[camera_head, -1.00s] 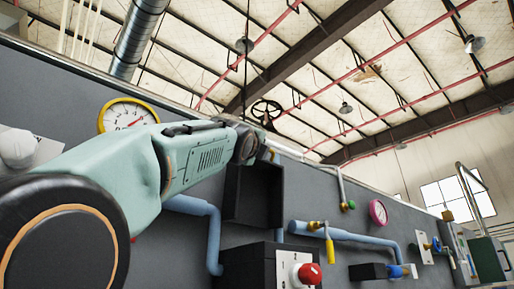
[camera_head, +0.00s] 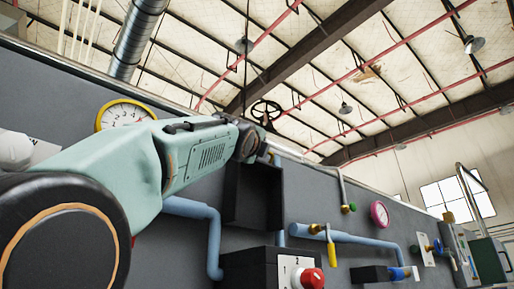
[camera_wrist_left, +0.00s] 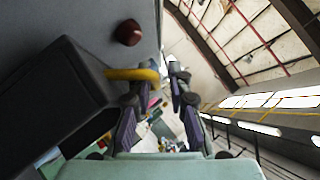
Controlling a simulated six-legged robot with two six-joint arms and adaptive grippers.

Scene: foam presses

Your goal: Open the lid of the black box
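A black box (camera_head: 253,195) is mounted on the grey wall panel, under the end of my left arm in the head view. In the left wrist view a dark box (camera_wrist_left: 55,105) fills the left side, with a yellow handle (camera_wrist_left: 120,74) at its edge. My left gripper (camera_wrist_left: 163,80) has its fingers apart. The handle's end lies at the left finger's tip; I cannot tell whether they touch. The lid's position is unclear. My right gripper is in neither view.
Below the box is a dark control box (camera_head: 248,265) with a red knob (camera_head: 312,278). A yellow-rimmed gauge (camera_head: 125,114), blue pipes (camera_head: 350,237), a pink gauge (camera_head: 379,214) and a yellow-handled valve (camera_head: 332,253) sit on the panel.

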